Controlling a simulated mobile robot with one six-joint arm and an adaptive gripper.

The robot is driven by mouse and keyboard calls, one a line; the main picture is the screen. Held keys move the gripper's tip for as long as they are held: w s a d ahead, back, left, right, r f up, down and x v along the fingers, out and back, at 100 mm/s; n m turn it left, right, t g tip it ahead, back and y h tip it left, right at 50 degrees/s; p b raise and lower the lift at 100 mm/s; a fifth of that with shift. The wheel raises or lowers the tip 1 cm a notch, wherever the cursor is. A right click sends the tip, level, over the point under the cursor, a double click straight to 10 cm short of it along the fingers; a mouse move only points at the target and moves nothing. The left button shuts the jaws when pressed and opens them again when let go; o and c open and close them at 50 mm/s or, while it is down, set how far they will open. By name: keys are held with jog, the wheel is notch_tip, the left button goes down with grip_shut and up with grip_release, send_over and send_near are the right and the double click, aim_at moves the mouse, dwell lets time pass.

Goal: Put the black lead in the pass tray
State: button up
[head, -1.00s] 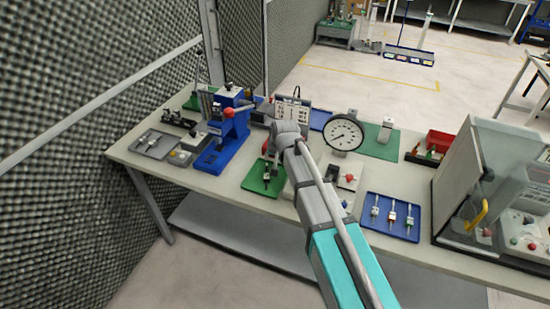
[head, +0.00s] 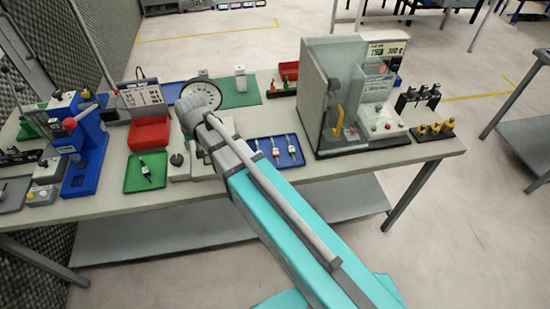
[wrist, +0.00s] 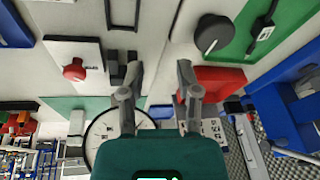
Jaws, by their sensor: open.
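A black lead (head: 146,172) with a pale label lies in the small green tray (head: 131,184), which I take to be the pass tray. In the wrist view the black lead (wrist: 264,30) lies inside the green tray (wrist: 235,48) at upper right. My gripper (wrist: 160,72) is open, with nothing between its fingers. It is above the bench beside the white fixture with a black bracket, apart from the tray. In the head view my arm's end hides the fingers.
A red bin (head: 150,131) stands behind the green tray. A blue tray (head: 260,146) with several leads lies right of my arm's end. A dial gauge (head: 186,90), a black knob (wrist: 213,36) on a white box and a red button (wrist: 75,70) are close by. A clear-walled enclosure (head: 335,90) stands at right.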

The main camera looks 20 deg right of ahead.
jog(key=s+d+m+g, duration=0.1)
jog(key=s+d, duration=0.5)
jog(key=d, duration=0.6)
jog(key=s+d+m+g+h, duration=0.1)
jog(key=s+d, duration=0.6)
jog(key=d, duration=0.5)
jog(key=shift+f+g+h, duration=0.3)
jog(key=shift+f+g, duration=0.05)
jog(key=shift+g, duration=0.05)
